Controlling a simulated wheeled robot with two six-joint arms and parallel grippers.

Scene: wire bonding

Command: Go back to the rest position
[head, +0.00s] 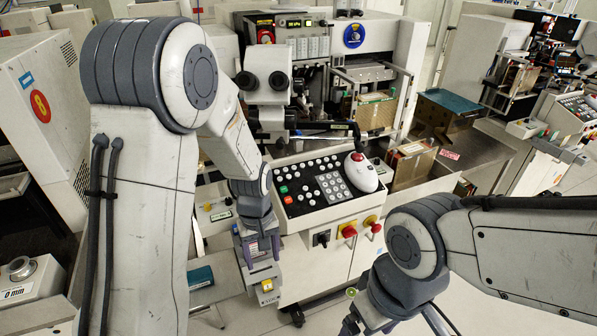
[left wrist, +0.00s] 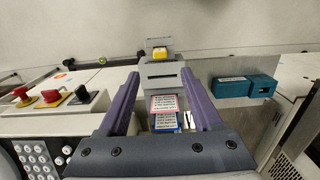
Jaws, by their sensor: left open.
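My left arm comes in from the left in the head view and reaches down beside the machine's control panel. My left gripper (head: 262,262) points down there, and its purple fingers (left wrist: 158,92) stand apart in the left wrist view. A grey block with a yellow top part (left wrist: 160,68) shows between and beyond the fingertips; whether they touch it I cannot tell. Small labelled red (left wrist: 166,103) and blue (left wrist: 165,121) pieces show in the gap, not visibly gripped. My right gripper (head: 362,318) is at the bottom edge of the head view, partly cut off, its jaws unclear.
The control panel (head: 300,200) with a white mouse-like device (head: 361,172) lies right of my left gripper. Red and yellow knobs (head: 348,231) stick out below it. A teal box (left wrist: 246,88) sits to the right in the left wrist view. Open floor shows at lower right.

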